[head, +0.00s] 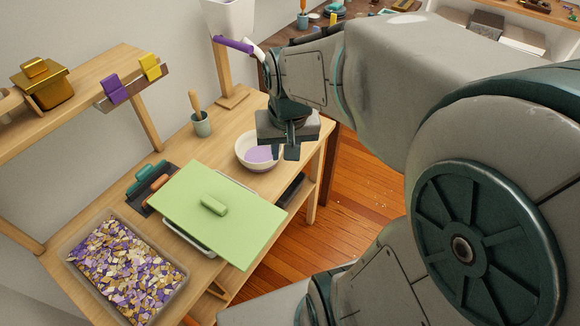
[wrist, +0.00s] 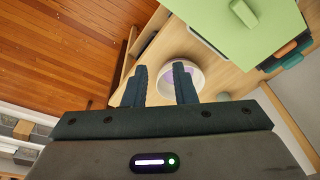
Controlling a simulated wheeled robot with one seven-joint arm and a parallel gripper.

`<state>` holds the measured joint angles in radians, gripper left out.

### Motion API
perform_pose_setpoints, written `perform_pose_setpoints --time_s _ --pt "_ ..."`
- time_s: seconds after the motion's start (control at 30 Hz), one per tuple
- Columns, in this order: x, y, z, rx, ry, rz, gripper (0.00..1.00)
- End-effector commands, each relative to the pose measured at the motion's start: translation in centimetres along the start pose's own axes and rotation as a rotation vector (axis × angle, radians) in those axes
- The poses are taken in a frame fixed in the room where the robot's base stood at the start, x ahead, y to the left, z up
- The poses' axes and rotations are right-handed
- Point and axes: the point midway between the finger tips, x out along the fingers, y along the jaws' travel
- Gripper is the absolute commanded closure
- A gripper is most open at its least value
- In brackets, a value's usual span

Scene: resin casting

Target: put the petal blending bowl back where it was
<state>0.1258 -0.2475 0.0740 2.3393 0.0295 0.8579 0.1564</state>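The petal blending bowl (head: 254,168) is a white round bowl with a pale purple content. It appears to stand upright on the wooden bench near its right end. It also shows in the wrist view (wrist: 199,80), partly behind one finger. My gripper (head: 285,153) points down over the right side of the bowl, its fingers overlapping the bowl's right edge in the head view. In the wrist view my gripper (wrist: 161,88) has its two dark fingers well apart with nothing held between them. I cannot tell whether a finger touches the rim.
A green lid or board (head: 218,205) with a handle lies left of the bowl. A tub of purple and gold flakes (head: 128,268) stands at the bench's near left. A grey cup with a pestle (head: 202,126) stands behind. A wooden post (head: 222,70) rises at the back.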

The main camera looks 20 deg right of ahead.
Motion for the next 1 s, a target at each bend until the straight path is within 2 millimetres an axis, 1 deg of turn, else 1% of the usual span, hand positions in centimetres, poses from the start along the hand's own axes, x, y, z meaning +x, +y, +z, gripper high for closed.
perform_pose_setpoints --time_s 0.03,0.1,0.2,0.3,0.43,1.0 --pt "-0.7 0.0 1.6 -0.046 0.017 -0.001 0.75" --pt "-1.2 0.1 3.3 -0.097 0.029 -0.003 0.75" --pt "-1.6 0.3 5.2 -0.156 0.043 -0.005 0.75" --pt "-1.7 0.3 6.3 -0.190 0.049 -0.008 0.75" --pt "-1.7 0.3 6.8 -0.206 0.051 -0.010 0.75" --pt "-1.7 0.3 6.8 -0.204 0.051 -0.009 0.75"
